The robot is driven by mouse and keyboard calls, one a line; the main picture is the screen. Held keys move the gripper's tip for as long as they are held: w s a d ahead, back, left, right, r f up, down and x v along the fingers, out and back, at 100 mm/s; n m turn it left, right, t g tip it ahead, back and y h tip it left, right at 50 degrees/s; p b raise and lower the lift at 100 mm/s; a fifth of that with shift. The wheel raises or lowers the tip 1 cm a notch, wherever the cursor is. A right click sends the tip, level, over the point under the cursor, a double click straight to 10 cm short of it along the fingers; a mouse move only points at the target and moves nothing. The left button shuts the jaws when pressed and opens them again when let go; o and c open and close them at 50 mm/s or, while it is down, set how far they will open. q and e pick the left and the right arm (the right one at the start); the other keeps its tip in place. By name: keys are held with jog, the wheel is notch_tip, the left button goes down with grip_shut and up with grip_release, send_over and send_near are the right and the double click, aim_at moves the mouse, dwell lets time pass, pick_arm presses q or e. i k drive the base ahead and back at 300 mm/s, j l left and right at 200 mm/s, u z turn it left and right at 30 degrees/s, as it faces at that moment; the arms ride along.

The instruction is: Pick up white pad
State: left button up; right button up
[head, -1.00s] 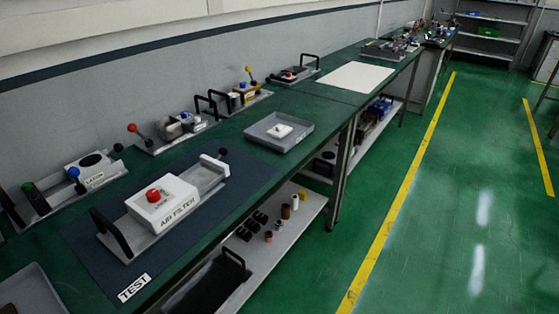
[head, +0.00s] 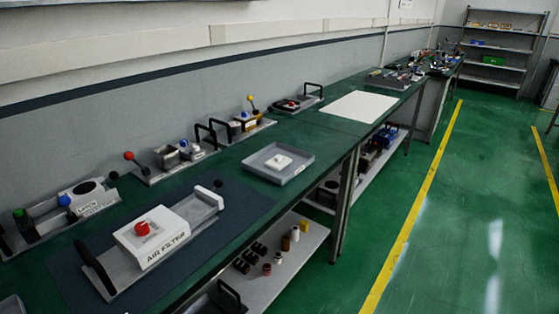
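A small white pad (head: 279,162) lies in a shallow grey tray (head: 301,171) on the green workbench, near the middle of the head view. A raised part shows on top of the pad, too small to make out. Neither of my grippers shows in the head view, so I cannot tell how they stand relative to the pad.
A white air filter device (head: 152,238) with a red button stands on a dark mat (head: 232,206) at the front left. Several fixtures with levers line the wall. A flat white sheet (head: 358,106) lies farther back. A lower shelf (head: 262,285) holds small parts. The floor at right is clear.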

aim_at(277, 163)
jog(key=i+l+u, duration=0.1)
jog(key=l, duration=0.25)
jog(key=i+l+u, duration=0.1)
jog(key=i+l, duration=0.2)
jog(key=i+l+u, duration=0.1)
jog(key=l, duration=0.35)
jog(key=i+l+u, duration=0.1)
jog(key=l, duration=0.25)
jog(key=i+l+u, duration=0.1)
jog(key=i+l, duration=0.15)
jog(key=l, duration=0.2)
jog(key=i+l+u, duration=0.1)
jog(key=l, duration=0.3)
jog(key=i+l+u, duration=0.15)
jog(key=l, duration=0.25)
